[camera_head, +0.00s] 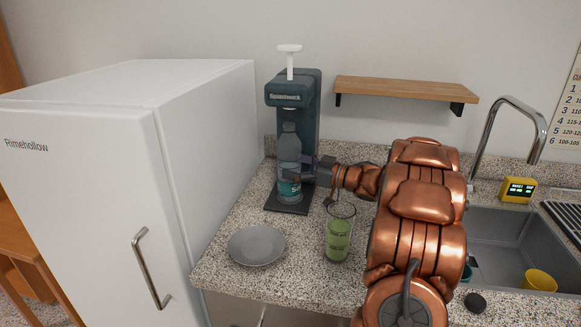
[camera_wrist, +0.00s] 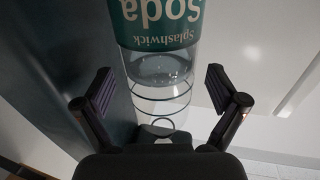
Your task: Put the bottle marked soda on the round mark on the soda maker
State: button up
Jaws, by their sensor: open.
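The soda bottle (camera_head: 290,160) is clear with a teal label and stands upright on the dark base of the soda maker (camera_head: 313,110), below its head. The round mark does not show; the bottle's foot covers part of the base. My gripper (camera_head: 318,170) is at the bottle's right side. In the wrist view, which is upside down, the bottle (camera_wrist: 160,75) shows its "Splashwick Soda" label. The open fingers of my gripper (camera_wrist: 158,88) are to either side of it, with gaps visible. I cannot tell how far the bottle reaches between them.
A glass of green drink (camera_head: 338,238) stands on the counter below my wrist, close to my arm. A grey plate (camera_head: 257,246) lies at front left. A white fridge (camera_head: 165,150) is left, a wooden shelf (camera_head: 405,89) above right, and a sink (camera_head: 500,245) right.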

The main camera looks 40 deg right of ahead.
aim_at(300, 167)
jog(key=shift+b+v, duration=0.3)
jog(key=shift+v, duration=2.8)
